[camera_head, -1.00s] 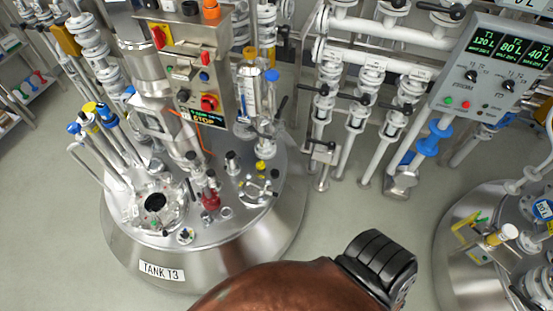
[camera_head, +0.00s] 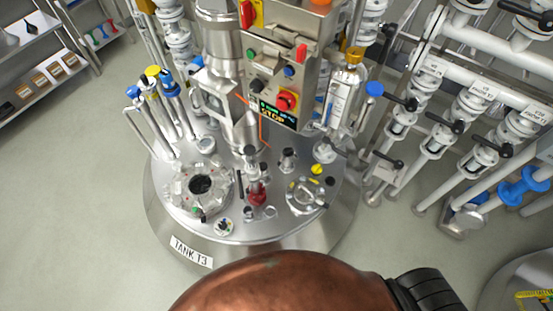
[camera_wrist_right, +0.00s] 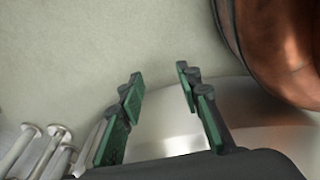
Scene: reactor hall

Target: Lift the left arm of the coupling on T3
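Tank T3 (camera_head: 191,251) stands in the middle of the head view, a steel vessel crowded with fittings on its lid. A round clamped port with a dark opening (camera_head: 201,185) is at the lid's left. A red-bodied fitting (camera_head: 257,192) stands upright near the middle, and a round fitting with yellow marks (camera_head: 307,195) is at the right. I cannot tell for sure which of these is the coupling, or make out its left arm. My right gripper (camera_wrist_right: 160,78) is open and empty, with green pads, over floor and steel in the wrist view. My left gripper is out of view.
A control box (camera_head: 285,62) and a thick steel column (camera_head: 226,85) rise behind the lid. Blue-capped pipes (camera_head: 155,95) stand left. White valve piping (camera_head: 462,120) fills the right. Shelves (camera_head: 38,65) are far left. Open floor (camera_head: 80,200) lies left of the tank.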

